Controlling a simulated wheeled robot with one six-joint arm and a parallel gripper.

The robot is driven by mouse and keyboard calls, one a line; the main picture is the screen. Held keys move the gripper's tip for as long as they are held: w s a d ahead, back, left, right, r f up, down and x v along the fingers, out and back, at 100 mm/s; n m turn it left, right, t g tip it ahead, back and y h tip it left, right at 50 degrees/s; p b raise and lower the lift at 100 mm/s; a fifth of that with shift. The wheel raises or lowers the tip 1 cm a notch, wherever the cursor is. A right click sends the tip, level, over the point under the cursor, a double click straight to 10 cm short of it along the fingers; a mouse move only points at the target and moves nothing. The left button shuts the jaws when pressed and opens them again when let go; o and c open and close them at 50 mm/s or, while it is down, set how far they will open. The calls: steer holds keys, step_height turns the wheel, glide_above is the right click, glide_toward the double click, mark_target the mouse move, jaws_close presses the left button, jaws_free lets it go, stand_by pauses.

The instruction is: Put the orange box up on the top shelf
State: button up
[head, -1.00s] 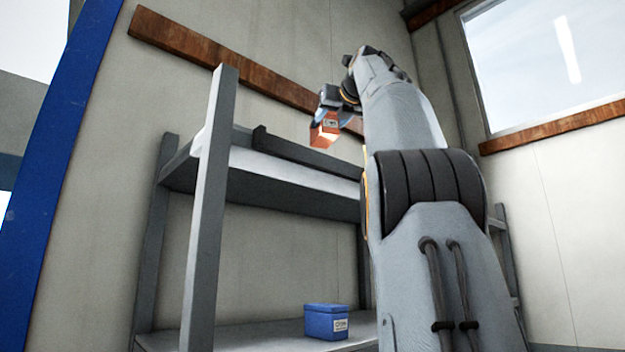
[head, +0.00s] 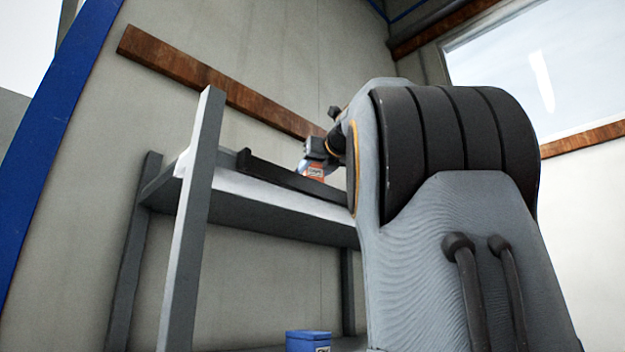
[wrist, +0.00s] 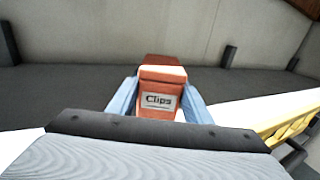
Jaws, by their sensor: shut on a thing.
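The orange box (wrist: 162,101) has a label reading "Clips" and sits between the two light-blue fingers of my gripper (wrist: 160,90) in the wrist view. My gripper is shut on it. In the head view the orange box (head: 316,173) shows small under my gripper (head: 313,166), at the height of the top shelf (head: 250,198), near the dark rail along it. My arm hides the right part of the shelf. I cannot tell whether the box touches the shelf.
A blue box (head: 308,341) stands on the lower shelf. A grey post (head: 193,220) rises at the shelf's front left. The dark rail (head: 285,178) runs along the top shelf. A yellow slatted thing (wrist: 272,115) shows at right in the wrist view.

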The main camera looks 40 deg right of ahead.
steer(key=shift+f, duration=1.1)
steer(key=shift+f, duration=0.1)
steer(key=o, duration=1.3)
steer(key=shift+c, duration=0.2)
steer(key=b+v, duration=0.4)
steer(key=v, duration=0.8)
